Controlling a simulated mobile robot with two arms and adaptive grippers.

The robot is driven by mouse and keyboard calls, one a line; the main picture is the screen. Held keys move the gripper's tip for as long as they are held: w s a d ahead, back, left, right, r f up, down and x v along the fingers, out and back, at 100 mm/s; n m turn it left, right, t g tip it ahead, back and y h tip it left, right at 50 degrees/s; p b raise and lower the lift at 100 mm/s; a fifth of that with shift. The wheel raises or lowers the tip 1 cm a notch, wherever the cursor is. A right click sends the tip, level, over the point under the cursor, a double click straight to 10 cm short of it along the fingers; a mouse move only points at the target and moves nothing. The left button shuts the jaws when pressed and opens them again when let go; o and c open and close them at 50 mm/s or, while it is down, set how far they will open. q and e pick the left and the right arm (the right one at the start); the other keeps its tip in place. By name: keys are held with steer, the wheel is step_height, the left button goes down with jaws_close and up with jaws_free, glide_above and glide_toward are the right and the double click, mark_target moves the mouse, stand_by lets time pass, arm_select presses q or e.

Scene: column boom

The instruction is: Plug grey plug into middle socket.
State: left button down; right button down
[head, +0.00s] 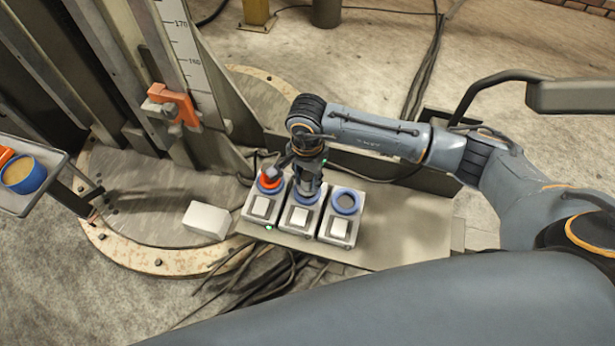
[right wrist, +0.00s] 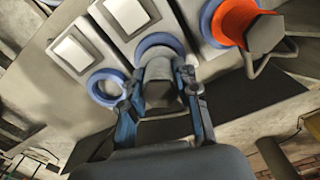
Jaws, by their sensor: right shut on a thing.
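Three grey socket boxes with white flaps and blue rings stand side by side. My right gripper (head: 308,178) points down over the middle socket (head: 301,217). In the right wrist view, its fingers (right wrist: 162,108) are shut on the grey plug (right wrist: 160,82). The plug's front end is at the blue ring of the middle socket (right wrist: 151,42); how deep it sits cannot be told. An orange-red plug (head: 270,181) is in the left socket (head: 260,207). The right socket (head: 338,228) has an empty ring. My left gripper is out of view.
The sockets stand on a plate (head: 400,230); its right part is clear. A white block (head: 206,220) lies left of them. A column with an orange clamp (head: 172,105) rises behind left. A tray with a blue-rimmed cup (head: 24,174) is at far left. Cables hang below the plate.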

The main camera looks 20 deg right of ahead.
steer(key=shift+f+b, duration=0.5)
steer(key=shift+f, duration=0.05)
stand_by(0.4)
steer(key=c, duration=0.9)
jaws_free()
step_height(320, 180, up, 12)
steer(key=shift+r, duration=0.1)
